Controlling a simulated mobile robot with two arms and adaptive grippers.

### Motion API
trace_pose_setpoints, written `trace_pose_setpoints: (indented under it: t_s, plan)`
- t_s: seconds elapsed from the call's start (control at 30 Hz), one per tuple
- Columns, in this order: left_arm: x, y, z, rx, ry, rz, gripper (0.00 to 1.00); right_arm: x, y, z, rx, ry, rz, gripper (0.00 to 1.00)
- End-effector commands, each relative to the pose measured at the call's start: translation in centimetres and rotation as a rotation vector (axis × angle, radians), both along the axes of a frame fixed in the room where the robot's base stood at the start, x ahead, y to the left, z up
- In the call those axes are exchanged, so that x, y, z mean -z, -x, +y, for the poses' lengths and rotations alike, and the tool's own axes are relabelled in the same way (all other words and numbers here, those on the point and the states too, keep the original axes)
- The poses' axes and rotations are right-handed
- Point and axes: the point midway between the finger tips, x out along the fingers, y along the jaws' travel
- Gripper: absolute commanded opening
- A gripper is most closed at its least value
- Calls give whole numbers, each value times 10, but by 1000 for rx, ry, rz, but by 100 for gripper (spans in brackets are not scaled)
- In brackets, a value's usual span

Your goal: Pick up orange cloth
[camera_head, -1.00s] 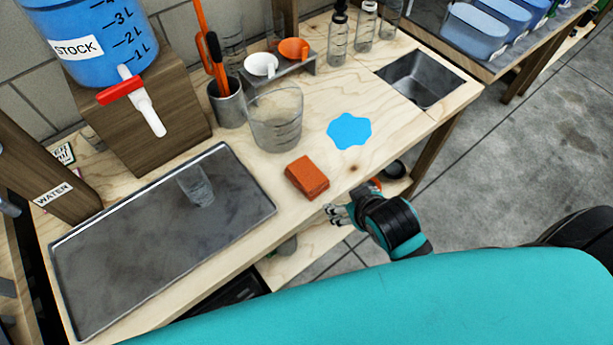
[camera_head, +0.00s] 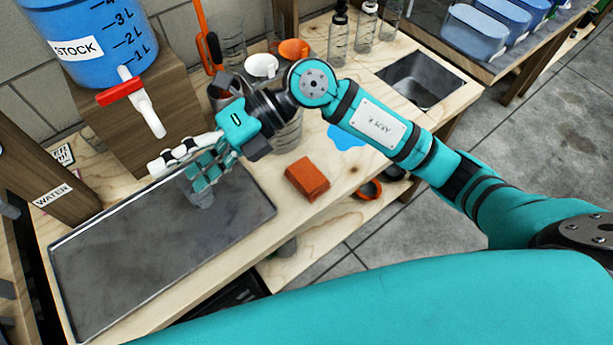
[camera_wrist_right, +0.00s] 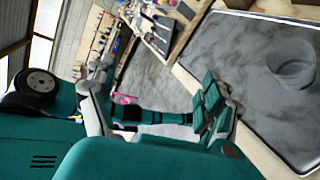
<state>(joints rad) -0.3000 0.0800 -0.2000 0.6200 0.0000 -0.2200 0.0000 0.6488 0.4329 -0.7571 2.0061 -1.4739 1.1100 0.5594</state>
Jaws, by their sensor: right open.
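The orange cloth (camera_head: 307,178) is a folded, brick-like pad on the wooden bench, just right of the dark metal tray. My right gripper (camera_head: 180,168) is open and empty above the tray's back part, to the left of the cloth and apart from it. Its fingers partly hide the clear cup on the tray. In the right wrist view, teal finger pads (camera_wrist_right: 208,105) show beside the tray edge; I cannot make out the cloth there. My left gripper is not seen in the head view.
The dark tray (camera_head: 110,270) holds a clear cup (camera_head: 200,195). A blue spill (camera_head: 350,143) lies behind the cloth, partly covered by my right arm. A beaker (camera_head: 288,135) stands behind my wrist. The stock tank (camera_head: 95,30) and its wooden stand are at back left.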

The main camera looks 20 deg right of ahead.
Motion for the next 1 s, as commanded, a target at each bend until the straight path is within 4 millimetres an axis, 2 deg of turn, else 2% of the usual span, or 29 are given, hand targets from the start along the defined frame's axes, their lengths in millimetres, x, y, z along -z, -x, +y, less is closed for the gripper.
trace_pose_setpoints:
  t_s: [0.03, 0.1, 0.17, 0.2, 0.3, 0.4, 0.5, 0.57, 1.0]
  plan:
    - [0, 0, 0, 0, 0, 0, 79, 24, -11, -17, -23, 183, -58, 85]
    - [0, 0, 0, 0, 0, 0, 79, 55, -28, -50, -36, 436, -114, 85]
    - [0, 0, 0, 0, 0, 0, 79, 71, -45, -83, -24, 639, -148, 85]
    - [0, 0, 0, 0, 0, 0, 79, 78, -55, -106, -8, 761, -161, 85]
    - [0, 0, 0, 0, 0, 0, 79, 81, -77, -155, 44, 1008, -179, 85]
    - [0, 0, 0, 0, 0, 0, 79, 77, -89, -188, 88, 1160, -180, 85]
    - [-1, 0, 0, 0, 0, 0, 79, 77, -93, -203, 110, 1230, -176, 85]
    - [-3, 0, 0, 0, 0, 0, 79, 82, -93, -206, 112, 1242, -173, 85]
    - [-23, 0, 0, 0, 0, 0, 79, 171, -91, -205, 108, 1240, -171, 85]
